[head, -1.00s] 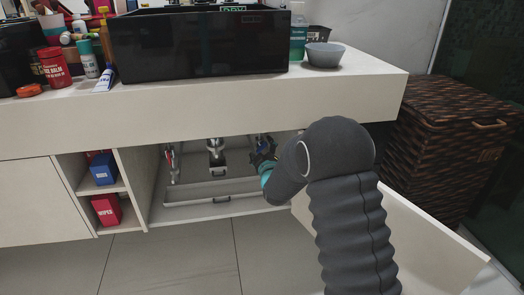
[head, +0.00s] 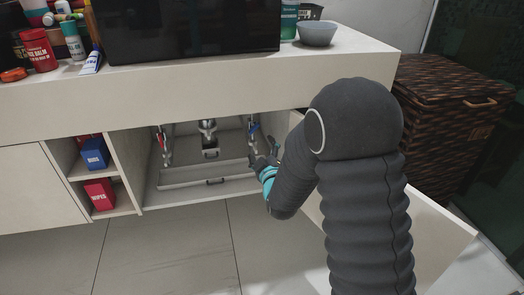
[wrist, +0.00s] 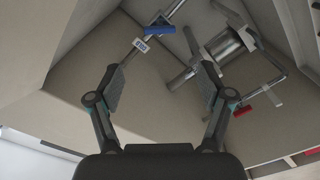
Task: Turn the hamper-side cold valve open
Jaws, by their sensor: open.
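The hamper-side cold valve has a blue handle (head: 252,127) on a thin metal pipe inside the open cabinet, on the hamper's side. In the wrist view the blue handle (wrist: 160,30) lies at an angle across its pipe, with a white tag (wrist: 141,44) beside it. My gripper (head: 266,161) is just below the valve in the head view. In the wrist view my gripper (wrist: 162,80) has its fingers spread with nothing between them, and the handle is beyond the fingertips, apart from them.
A red-handled valve (head: 165,140) is on the cabinet's left side, with a metal drain trap (head: 209,140) between. The open door (head: 425,225) is at right, before the wicker hamper (head: 440,125). The counter (head: 200,92) overhangs the opening.

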